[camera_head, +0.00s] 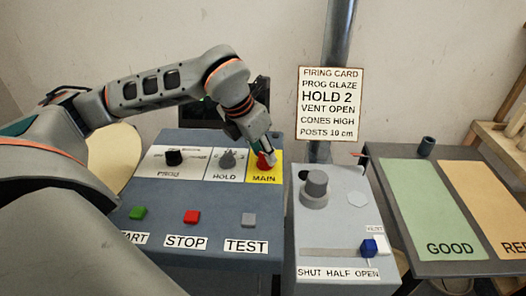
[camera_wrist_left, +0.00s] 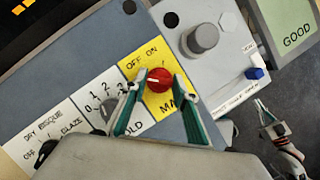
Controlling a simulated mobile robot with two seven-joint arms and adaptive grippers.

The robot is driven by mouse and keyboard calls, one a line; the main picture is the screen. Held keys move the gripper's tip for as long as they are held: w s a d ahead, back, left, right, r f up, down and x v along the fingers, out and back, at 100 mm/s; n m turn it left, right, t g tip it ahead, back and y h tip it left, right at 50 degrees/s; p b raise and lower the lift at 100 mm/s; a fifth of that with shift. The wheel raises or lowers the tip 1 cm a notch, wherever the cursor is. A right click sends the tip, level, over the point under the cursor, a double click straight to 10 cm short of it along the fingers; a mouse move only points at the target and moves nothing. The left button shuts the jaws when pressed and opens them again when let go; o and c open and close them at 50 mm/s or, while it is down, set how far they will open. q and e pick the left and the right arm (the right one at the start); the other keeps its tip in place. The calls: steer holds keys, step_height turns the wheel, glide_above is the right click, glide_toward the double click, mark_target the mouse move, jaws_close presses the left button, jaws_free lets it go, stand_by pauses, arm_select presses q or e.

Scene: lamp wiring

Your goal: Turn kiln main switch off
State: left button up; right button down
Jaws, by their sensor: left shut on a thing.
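The kiln main switch is a red round knob (camera_head: 265,160) on the yellow MAIN plate (camera_head: 264,179) of the blue-grey panel. In the left wrist view the red knob (camera_wrist_left: 159,80) sits below the OFF and ON words, and a short white mark on it points left, towards the OFF side. My left gripper (camera_head: 268,157) comes down from above and is shut on the knob, with a finger on either side (camera_wrist_left: 160,85). The fingers partly cover the plate. Part of my right gripper (camera_wrist_left: 281,135) shows at the lower right of the left wrist view; its jaw opening is unclear.
The HOLD dial (camera_head: 228,160) and PROG dial (camera_head: 174,158) are left of the switch. START (camera_head: 137,213), STOP (camera_head: 191,217) and TEST (camera_head: 249,219) buttons lie in front. A grey vent box (camera_head: 333,235) with a blue slider knob (camera_head: 369,247) stands right.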

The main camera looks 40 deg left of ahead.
arm_select(q)
steer(key=o, duration=1.1)
steer(key=shift+r, duration=0.1)
steer(key=v, duration=1.1)
steer(key=shift+s+r, duration=0.2)
steer(key=shift+r, duration=0.15)
